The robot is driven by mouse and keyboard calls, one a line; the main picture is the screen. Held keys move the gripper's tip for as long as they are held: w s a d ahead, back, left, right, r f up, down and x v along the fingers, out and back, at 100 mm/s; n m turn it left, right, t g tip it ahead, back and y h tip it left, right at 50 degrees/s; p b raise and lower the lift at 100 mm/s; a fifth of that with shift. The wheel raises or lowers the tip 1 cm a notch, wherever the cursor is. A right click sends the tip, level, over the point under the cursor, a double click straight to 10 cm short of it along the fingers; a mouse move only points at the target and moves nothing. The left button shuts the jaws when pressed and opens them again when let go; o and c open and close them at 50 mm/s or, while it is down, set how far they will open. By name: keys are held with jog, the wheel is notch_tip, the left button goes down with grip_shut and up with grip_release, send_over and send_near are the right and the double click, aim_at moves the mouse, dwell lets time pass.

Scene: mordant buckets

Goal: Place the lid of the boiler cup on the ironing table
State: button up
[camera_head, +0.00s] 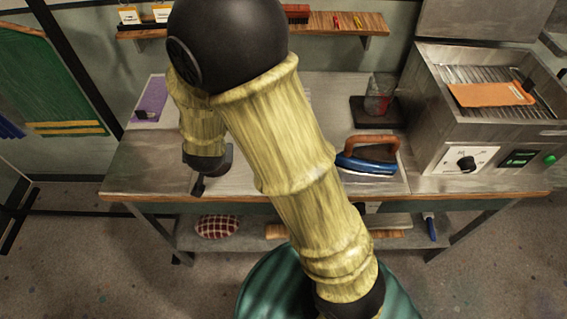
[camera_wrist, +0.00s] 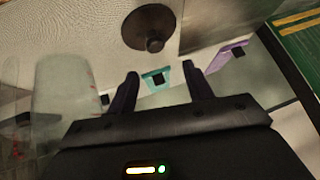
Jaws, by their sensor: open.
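My gripper (camera_wrist: 160,70) is open with nothing between its fingers in the wrist view. In the head view my gripper (camera_head: 199,185) is over the left part of the table. A dark round lid with a knob (camera_wrist: 150,28) lies on a pale woven-looking surface (camera_wrist: 70,35), near its edge, apart from the fingers. This pale surface looks like the ironing table's top (camera_head: 235,178). The lid is not visible in the head view, where my arm covers the table's middle. A clear glass cup (camera_head: 378,100) stands on a dark base at the back; a blurred clear vessel (camera_wrist: 65,95) shows in the wrist view.
A blue iron (camera_head: 368,163) with a brown handle stands right of my arm. A metal grill unit (camera_head: 480,120) holds an orange item. A purple piece (camera_head: 150,98) lies at the back left. A turquoise piece (camera_wrist: 157,79) lies beyond my fingers. A wall shelf (camera_head: 340,22) runs behind.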

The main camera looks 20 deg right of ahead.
jog(key=s+d+r+n+g, duration=0.1)
jog(key=s+d+r+g, duration=0.1)
jog(key=s+d, duration=0.4)
jog(key=s+d+r+n+g, duration=0.2)
jog(key=s+d+r+g, duration=0.1)
jog(key=s+d, duration=0.4)
jog(key=shift+s+d+n, duration=0.2)
jog(key=shift+d+n, duration=0.1)
jog(key=shift+d, duration=0.95)
